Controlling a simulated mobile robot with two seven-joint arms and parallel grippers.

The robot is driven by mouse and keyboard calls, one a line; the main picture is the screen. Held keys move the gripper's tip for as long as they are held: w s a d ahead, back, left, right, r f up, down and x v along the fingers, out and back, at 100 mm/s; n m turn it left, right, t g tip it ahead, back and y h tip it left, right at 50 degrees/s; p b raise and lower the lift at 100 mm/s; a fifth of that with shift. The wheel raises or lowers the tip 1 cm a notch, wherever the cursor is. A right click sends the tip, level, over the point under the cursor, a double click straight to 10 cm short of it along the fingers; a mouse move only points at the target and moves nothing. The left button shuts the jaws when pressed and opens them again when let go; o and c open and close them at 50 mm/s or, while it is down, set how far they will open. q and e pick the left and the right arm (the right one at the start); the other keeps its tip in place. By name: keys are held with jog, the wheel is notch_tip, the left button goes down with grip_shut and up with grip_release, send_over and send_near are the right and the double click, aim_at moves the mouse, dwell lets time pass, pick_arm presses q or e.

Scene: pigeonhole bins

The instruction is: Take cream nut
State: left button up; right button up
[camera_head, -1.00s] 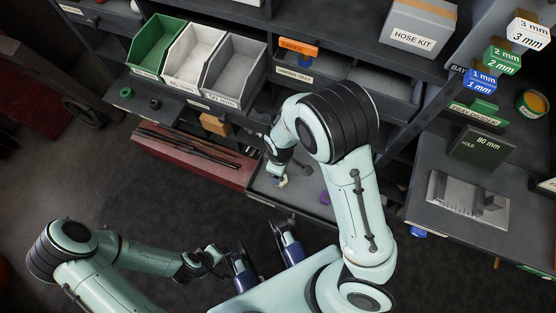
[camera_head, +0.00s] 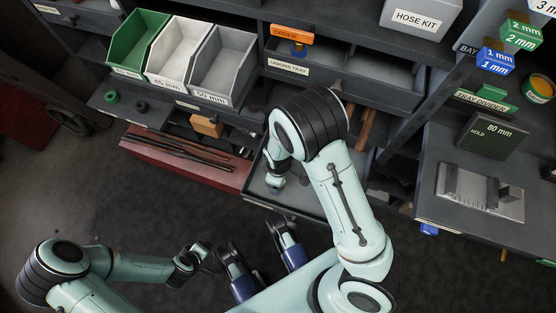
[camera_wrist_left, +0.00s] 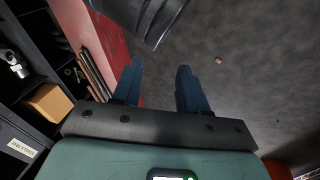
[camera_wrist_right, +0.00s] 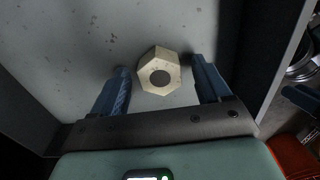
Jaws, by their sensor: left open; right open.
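The cream nut (camera_wrist_right: 147,84) is a hexagonal nut with a dark round hole. In the right wrist view it lies on the grey floor of the open drawer (camera_head: 300,206). My right gripper (camera_wrist_right: 160,66) is open above the drawer floor, with the nut between its fingertips; a gap shows on both sides. In the head view this gripper (camera_head: 275,184) is low over the drawer, and the nut is hidden there. My left gripper (camera_wrist_left: 160,66) is open and empty over the dark floor, away from the drawer.
Green (camera_head: 133,50), white (camera_head: 168,76) and grey (camera_head: 206,90) bins stand on the shelf, left of the unions tray (camera_head: 290,69). A red bench with dark rods (camera_head: 180,158) is left of the drawer. A gauge block (camera_head: 480,190) lies on the right-hand shelf.

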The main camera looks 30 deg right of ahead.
jog(key=c, duration=1.3)
jog(key=shift+r, duration=0.1)
